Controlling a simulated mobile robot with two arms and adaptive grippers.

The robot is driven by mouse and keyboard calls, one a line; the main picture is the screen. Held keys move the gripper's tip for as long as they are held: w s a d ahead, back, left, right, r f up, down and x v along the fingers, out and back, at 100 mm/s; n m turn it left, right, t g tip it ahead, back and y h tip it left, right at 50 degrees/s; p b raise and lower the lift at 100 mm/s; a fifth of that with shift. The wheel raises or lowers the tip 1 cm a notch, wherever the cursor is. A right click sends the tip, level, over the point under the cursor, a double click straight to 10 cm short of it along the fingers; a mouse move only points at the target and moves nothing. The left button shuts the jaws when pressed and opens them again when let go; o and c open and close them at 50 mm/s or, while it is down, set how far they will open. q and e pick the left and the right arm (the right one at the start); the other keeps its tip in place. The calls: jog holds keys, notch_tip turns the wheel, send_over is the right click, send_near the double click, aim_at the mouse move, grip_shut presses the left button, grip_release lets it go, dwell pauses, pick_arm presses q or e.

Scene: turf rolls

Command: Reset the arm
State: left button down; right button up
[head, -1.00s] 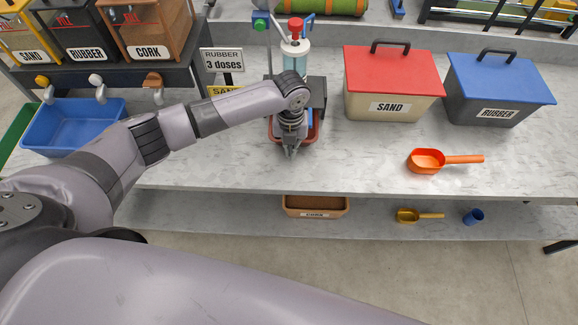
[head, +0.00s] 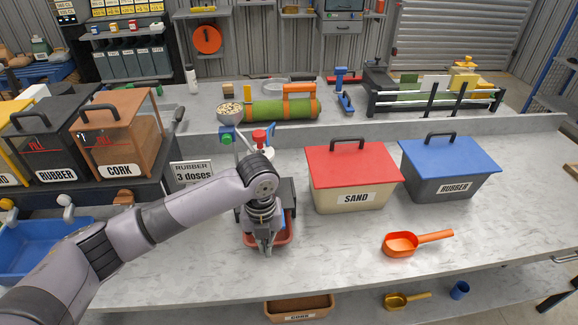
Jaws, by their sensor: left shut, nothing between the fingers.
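My left gripper (head: 265,246) is shut and empty. It points down in front of a small red tray (head: 284,237) on the workbench, and my wrist hides much of that tray. A dark device (head: 287,191) stands just behind the wrist. A bottle with a red top (head: 260,136) is partly hidden behind my arm. My right gripper does not show in the head view.
A red-lidded SAND bin (head: 350,181) and a blue-lidded RUBBER bin (head: 450,172) stand to the right. An orange scoop (head: 402,243) lies in front of them. At left are the CORK dispenser (head: 118,140) and a blue tub (head: 40,250). The front middle bench (head: 330,260) is clear.

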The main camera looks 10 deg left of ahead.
pick_arm(q)
jog(key=s+d+f+n+t+h, duration=0.2)
jog(key=s+d+f+n+h, duration=0.25)
jog(key=s+d+n, duration=0.55)
jog(key=s+a+f+n+t+y, duration=0.1)
jog(key=s+a+n+y, duration=0.1)
jog(key=s+a+n, duration=0.55)
jog(key=s+a+n+t+y, duration=0.15)
jog(key=s+a+n, duration=0.35)
jog(key=a+n, duration=0.6)
notch_tip(320, 180, down, 26)
jog(key=s+d+n+g+b, duration=0.1)
jog(key=d+n+g, duration=0.1)
jog(key=s+a+f+g+y+b, duration=0.1)
jog(key=s+a+f, duration=0.2)
jog(key=s+f, duration=1.4)
notch_tip(320, 180, down, 2)
jog(key=shift+s+a, duration=0.2)
jog(key=shift+s, duration=0.2)
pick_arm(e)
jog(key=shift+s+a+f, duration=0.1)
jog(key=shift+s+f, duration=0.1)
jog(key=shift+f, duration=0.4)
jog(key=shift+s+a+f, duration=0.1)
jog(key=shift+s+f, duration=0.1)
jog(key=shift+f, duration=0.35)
